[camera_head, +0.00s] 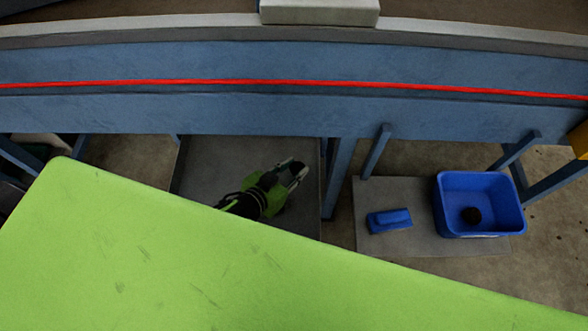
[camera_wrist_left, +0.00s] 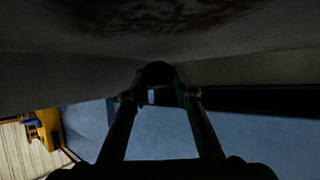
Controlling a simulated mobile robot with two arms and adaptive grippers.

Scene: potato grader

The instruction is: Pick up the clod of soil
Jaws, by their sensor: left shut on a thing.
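My left gripper (camera_head: 297,170) is in the middle of the head view, over a grey tray-like surface below the blue beam. In the left wrist view its two fingers (camera_wrist_left: 158,92) close in on a small dark lump (camera_wrist_left: 157,73), which looks like the clod of soil. The lump is in deep shadow, so its texture cannot be made out. In the head view the gripper mostly hides what it holds. My right gripper is not in view.
The blue bin (camera_head: 482,178) and a blue brush-like block (camera_head: 389,220) rest on a grey mat (camera_head: 425,245). A long blue beam (camera_head: 230,115) with a red cord (camera_head: 300,83) crosses above, with blue legs (camera_head: 340,175) below it.

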